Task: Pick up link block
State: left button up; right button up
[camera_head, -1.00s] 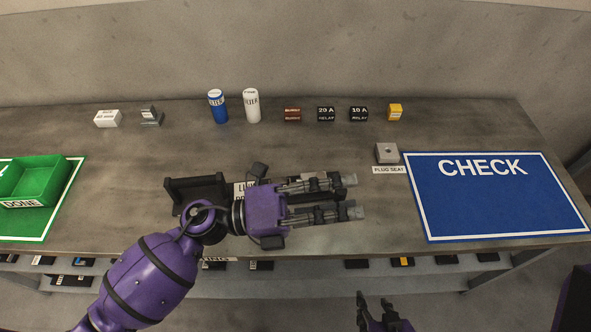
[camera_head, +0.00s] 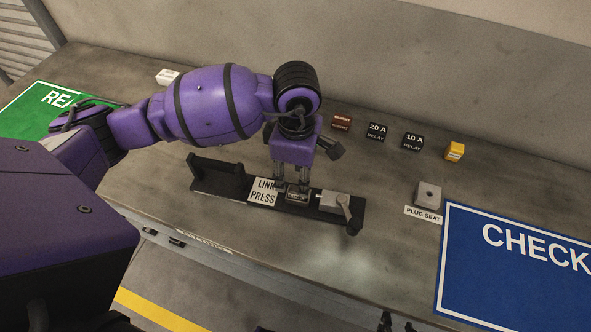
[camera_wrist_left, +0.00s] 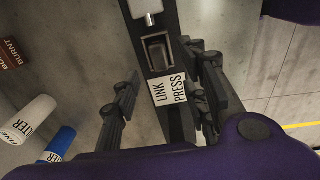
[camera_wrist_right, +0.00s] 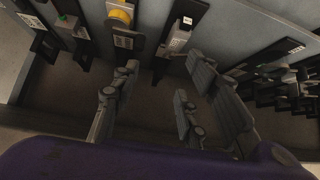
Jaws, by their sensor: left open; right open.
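The link press (camera_head: 225,184) is a long black base on the table with a handle at its left, a LINK PRESS label and a grey lever block at its right. A small dark grey link block (camera_head: 297,196) sits in it beside the label; the left wrist view shows it too (camera_wrist_left: 156,55). My left gripper (camera_head: 291,184) points down just above the block, open, its fingers on either side in the left wrist view (camera_wrist_left: 163,70). Contact cannot be told. My right gripper (camera_wrist_right: 160,72) is open and empty, low by the table's front.
The blue CHECK mat (camera_head: 520,265) lies at right, with the plug seat (camera_head: 428,194) beside it. Relays (camera_head: 377,131) and a yellow part (camera_head: 454,151) stand behind. A green mat (camera_head: 35,110) is at left, partly behind my arm.

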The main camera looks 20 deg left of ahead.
aim_at(298, 189)
pick_arm(q)
notch_tip(298, 189, down, 5)
jog(key=shift+d+f, duration=0.1)
jog(key=shift+d, duration=0.05)
jog(key=shift+w, duration=0.1)
grip_shut()
dwell(0.3)
